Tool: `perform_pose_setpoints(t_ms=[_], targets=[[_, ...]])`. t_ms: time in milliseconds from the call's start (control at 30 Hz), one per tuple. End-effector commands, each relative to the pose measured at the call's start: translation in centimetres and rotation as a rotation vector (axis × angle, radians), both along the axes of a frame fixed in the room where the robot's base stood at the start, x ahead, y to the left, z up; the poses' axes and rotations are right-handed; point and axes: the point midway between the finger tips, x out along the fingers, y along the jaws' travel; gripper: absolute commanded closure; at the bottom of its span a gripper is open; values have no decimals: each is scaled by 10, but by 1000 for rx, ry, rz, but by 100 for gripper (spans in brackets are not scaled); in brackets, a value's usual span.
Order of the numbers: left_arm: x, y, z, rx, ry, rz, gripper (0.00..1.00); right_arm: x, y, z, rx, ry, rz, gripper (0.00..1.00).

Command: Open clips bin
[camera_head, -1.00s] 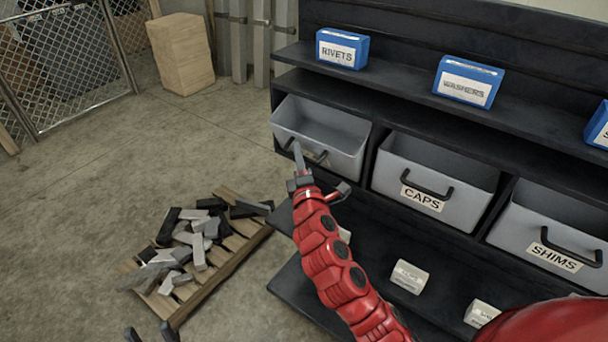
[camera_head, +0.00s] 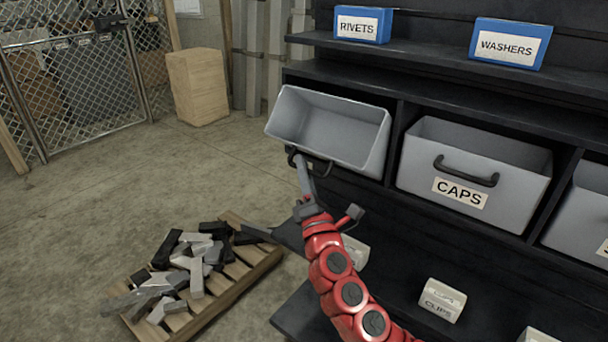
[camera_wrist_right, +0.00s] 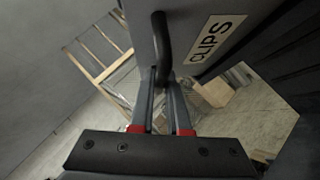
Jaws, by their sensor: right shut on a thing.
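The clips bin (camera_head: 340,128) is a grey bin at the left end of the shelf row. It sticks out of its slot and tips forward, and its inside looks empty. Its CLIPS label (camera_wrist_right: 211,40) and black handle (camera_wrist_right: 161,50) show in the right wrist view. My right gripper (camera_head: 300,170) is at the bin's front and is shut on the handle; the fingers (camera_wrist_right: 164,98) meet around its lower end in the wrist view. My left gripper is not seen.
The caps bin (camera_head: 480,185) sits in the neighbouring slot on the right. Blue rivets (camera_head: 358,25) and washers (camera_head: 507,45) boxes stand on the shelf above. A pallet (camera_head: 235,290) with metal offcuts lies on the floor at left. White boxes (camera_head: 441,300) stand on the lower shelf.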

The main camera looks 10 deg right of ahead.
Motion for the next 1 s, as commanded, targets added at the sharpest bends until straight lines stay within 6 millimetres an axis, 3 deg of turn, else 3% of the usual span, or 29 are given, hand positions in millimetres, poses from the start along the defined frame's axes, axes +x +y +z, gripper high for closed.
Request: perform_pose_setpoints(t_ms=[333, 367, 500, 833, 1000], targets=[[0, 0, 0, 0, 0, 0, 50, 0, -1, 0, 0, -1, -2, 100], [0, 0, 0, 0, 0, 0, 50, 0, -1, 0, 0, -1, -2, 80], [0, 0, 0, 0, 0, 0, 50, 0, -1, 0, 0, -1, -2, 56], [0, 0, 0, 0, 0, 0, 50, -2, -1, -1, 0, 0, -2, 56], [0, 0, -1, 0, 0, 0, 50, -19, -1, -10, 0, 0, 0, 56]])
